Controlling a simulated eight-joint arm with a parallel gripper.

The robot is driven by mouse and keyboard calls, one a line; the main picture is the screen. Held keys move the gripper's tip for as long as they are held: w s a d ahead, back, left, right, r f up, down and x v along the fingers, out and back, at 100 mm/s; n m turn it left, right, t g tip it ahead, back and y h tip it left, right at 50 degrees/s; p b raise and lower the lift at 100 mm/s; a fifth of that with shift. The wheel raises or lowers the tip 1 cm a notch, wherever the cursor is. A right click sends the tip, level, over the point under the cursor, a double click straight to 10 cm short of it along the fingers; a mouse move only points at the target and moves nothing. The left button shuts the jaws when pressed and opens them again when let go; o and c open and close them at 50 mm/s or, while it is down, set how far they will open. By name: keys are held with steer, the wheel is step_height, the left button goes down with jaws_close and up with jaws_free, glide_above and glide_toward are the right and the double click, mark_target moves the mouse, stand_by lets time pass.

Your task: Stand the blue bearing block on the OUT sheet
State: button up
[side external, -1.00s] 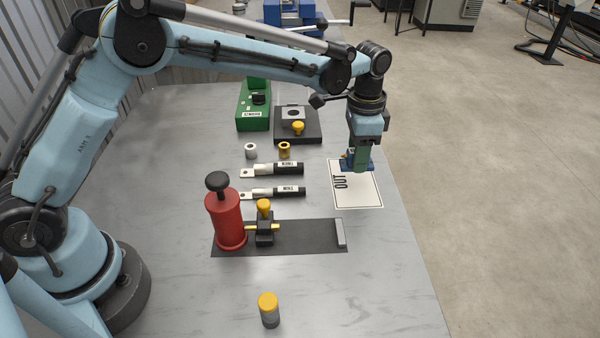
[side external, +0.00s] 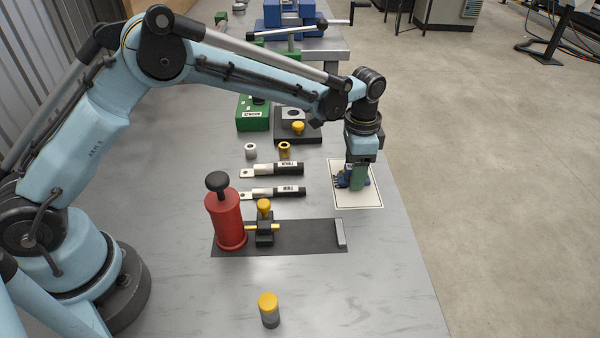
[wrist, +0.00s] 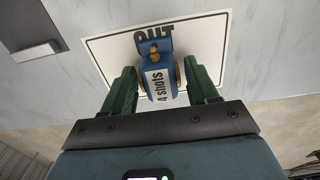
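The blue bearing block (wrist: 154,69) has brass parts and a white label reading "4 shots". It is upright between the green fingers of my gripper (wrist: 161,82) in the wrist view.
A dark mat (side external: 300,238) with a red cylinder (side external: 225,220) and a yellow-knobbed fixture (side external: 264,228) lies left of the sheet. Two black-handled tools (side external: 288,169) (side external: 290,191) lie nearby. A yellow-capped cylinder (side external: 269,310) stands in front. The table edge is close on the right.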

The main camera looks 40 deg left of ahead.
steer(key=shift+o, duration=0.4)
steer(key=shift+r, duration=0.1)
step_height(320, 180, up, 11)
steer(key=s+a+r+n+t, duration=0.2)
steer(key=s+a+r, duration=0.2)
steer(key=a+r, duration=0.15)
steer(key=s+a+f+n+t, duration=0.1)
steer(key=s+a+n+t, duration=0.1)
steer(key=s, duration=0.6)
steer(key=s+a+f+n+t, duration=0.2)
steer(key=s+a+n+t, duration=0.1)
steer(key=s+a+n, duration=0.2)
steer(key=s+a, duration=0.2)
steer(key=s, duration=0.2)
steer(key=shift+f, duration=0.3)
stand_by(0.5)
